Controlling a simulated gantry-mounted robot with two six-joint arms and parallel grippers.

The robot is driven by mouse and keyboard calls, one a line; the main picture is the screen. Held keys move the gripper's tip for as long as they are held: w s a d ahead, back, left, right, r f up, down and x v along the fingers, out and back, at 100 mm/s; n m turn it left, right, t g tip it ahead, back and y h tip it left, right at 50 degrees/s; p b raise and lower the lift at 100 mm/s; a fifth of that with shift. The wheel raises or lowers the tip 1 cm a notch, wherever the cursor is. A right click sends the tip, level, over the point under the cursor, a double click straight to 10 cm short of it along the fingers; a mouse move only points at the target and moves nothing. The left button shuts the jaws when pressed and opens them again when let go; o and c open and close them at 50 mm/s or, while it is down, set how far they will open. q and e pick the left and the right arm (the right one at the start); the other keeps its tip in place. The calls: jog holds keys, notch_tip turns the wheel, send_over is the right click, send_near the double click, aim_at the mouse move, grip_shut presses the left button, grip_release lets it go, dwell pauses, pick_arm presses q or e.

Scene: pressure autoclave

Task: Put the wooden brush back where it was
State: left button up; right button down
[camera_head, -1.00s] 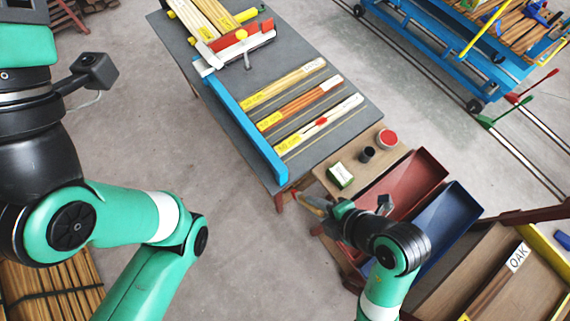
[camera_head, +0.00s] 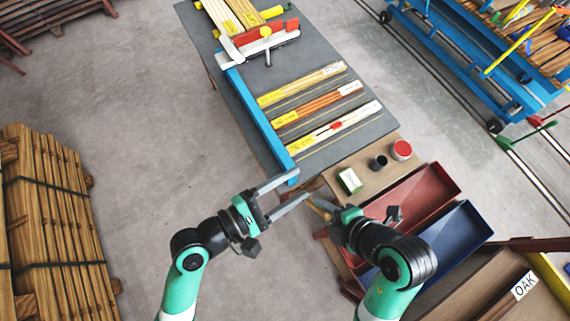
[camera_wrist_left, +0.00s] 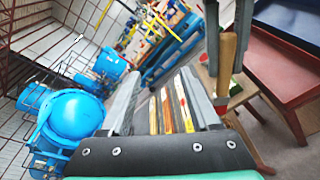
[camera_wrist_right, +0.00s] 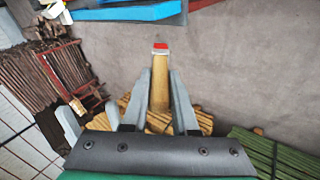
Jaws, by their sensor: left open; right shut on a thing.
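The wooden brush shows in the right wrist view (camera_wrist_right: 160,85) as a tan bar with a red and white end, pointing away between the fingers. My right gripper (camera_wrist_right: 159,74) is shut on it. In the head view the brush (camera_head: 320,210) is a small tan piece at my right gripper (camera_head: 312,204), left of the small side table. My left gripper (camera_head: 302,184) is open and empty, its fingertips just above and left of the right gripper's in the picture. In the left wrist view the brush (camera_wrist_left: 228,58) hangs right of my left fingers (camera_wrist_left: 162,75).
The side table (camera_head: 367,176) bears a green and white box (camera_head: 350,181), a dark cup (camera_head: 379,162) and a red-topped can (camera_head: 402,149). A red tray (camera_head: 440,176) and a blue tray (camera_head: 470,222) lie beside it. A grey worktable with a blue rail (camera_head: 252,115) stands beyond.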

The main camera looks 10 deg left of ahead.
pick_arm(q)
jog(key=s+f+g, duration=0.2)
jog(key=s+f, duration=0.4)
jog(key=f, duration=0.1)
jog(key=shift+f+n+y, duration=0.25)
jog(key=shift+n+y, duration=0.15)
jog(key=shift+d, duration=0.1)
jog(key=x, duration=1.2)
jog(key=shift+r, duration=0.1)
grip_shut()
pick_arm(e)
jog(key=c, duration=0.6)
grip_release()
